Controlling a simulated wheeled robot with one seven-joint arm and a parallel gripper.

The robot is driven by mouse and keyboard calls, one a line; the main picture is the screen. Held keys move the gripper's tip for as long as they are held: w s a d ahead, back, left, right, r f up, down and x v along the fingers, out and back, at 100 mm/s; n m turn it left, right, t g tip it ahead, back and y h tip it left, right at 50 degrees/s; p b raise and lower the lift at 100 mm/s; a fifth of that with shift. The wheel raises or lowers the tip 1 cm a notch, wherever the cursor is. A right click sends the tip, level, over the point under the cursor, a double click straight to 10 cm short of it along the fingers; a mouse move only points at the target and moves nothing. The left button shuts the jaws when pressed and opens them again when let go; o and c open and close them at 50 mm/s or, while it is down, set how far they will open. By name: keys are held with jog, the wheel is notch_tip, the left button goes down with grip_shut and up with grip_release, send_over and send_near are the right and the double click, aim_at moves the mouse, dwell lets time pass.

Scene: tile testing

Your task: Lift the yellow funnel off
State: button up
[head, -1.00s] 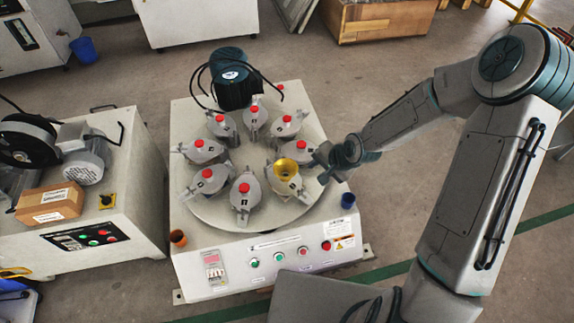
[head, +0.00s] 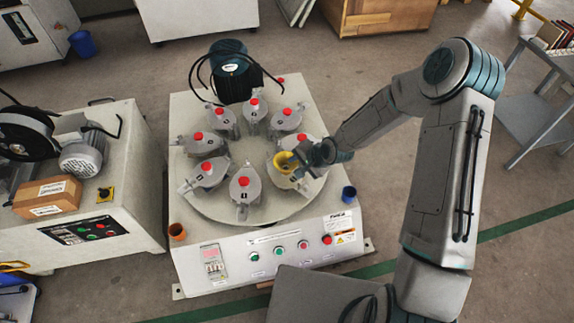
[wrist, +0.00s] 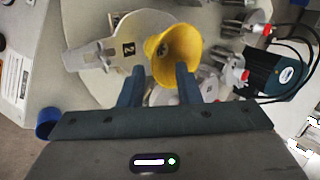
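The yellow funnel (head: 284,161) sits on a grey jar at the right front of the round turntable (head: 215,212). In the wrist view the funnel (wrist: 178,52) is tilted in the picture, its wide mouth facing me. Its jar (wrist: 105,55) bears a black number 2 label. My gripper (wrist: 160,75) is open, with its two blue fingers spread on either side of the funnel's near rim. Whether either finger touches it I cannot tell. In the head view my gripper (head: 298,158) is at the funnel's right side, and its fingertips are hard to make out.
Several other jars with red knobs stand around the turntable, such as one in front (head: 244,188). A dark motor with cables (head: 230,72) stands behind. Free room lies above.

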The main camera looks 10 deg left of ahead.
aim_at(293, 167)
jog(key=x, duration=0.2)
jog(key=b+x, duration=0.1)
jog(key=x, duration=0.1)
jog(key=shift+w+f, duration=0.1)
jog(key=shift+f, duration=0.3)
jog(key=shift+r, duration=0.1)
grip_shut()
